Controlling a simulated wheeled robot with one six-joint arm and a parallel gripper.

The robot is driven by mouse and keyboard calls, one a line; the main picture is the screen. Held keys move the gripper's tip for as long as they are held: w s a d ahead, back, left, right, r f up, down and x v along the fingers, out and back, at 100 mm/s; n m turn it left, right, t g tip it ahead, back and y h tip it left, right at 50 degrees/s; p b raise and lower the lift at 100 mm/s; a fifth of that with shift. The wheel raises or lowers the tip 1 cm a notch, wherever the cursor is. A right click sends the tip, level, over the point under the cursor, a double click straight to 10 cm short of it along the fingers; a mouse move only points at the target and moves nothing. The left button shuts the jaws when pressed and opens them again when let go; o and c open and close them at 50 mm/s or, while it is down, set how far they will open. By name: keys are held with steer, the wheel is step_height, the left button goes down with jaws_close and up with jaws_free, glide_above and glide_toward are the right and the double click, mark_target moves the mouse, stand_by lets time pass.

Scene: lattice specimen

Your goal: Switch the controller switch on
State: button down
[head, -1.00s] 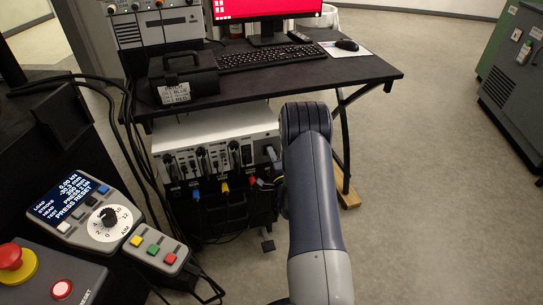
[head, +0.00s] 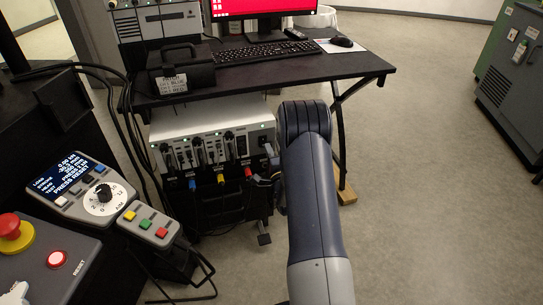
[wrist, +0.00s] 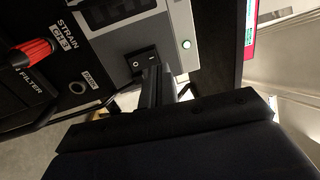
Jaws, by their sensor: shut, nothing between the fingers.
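The controller is a pale metal box (head: 180,125) on the shelf below the desk. Its black rocker switch (wrist: 140,62), marked with a line and a circle, is on the front panel in the wrist view. In the head view the switch (head: 263,140) is small, near the box's right end, beside my arm. My gripper (wrist: 155,72) is shut and empty, its fingertips right at the switch's lower right side. I cannot tell whether they touch it, or which way the rocker is tipped. A small green lamp (wrist: 186,44) glows right of the switch.
A red plug (wrist: 36,50) and cables sit close by on the panel. The black desk (head: 300,66) is above the controller, with a leg (head: 339,150) right of my arm. A control pad (head: 85,190) and red stop button (head: 15,228) are at left. Open floor lies right.

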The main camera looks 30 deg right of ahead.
steer(key=s+a+r+p, duration=0.1)
steer(key=s, duration=0.8)
steer(key=shift+s+a+r, duration=0.15)
steer(key=shift+s+a, duration=0.1)
steer(key=shift+s, duration=0.1)
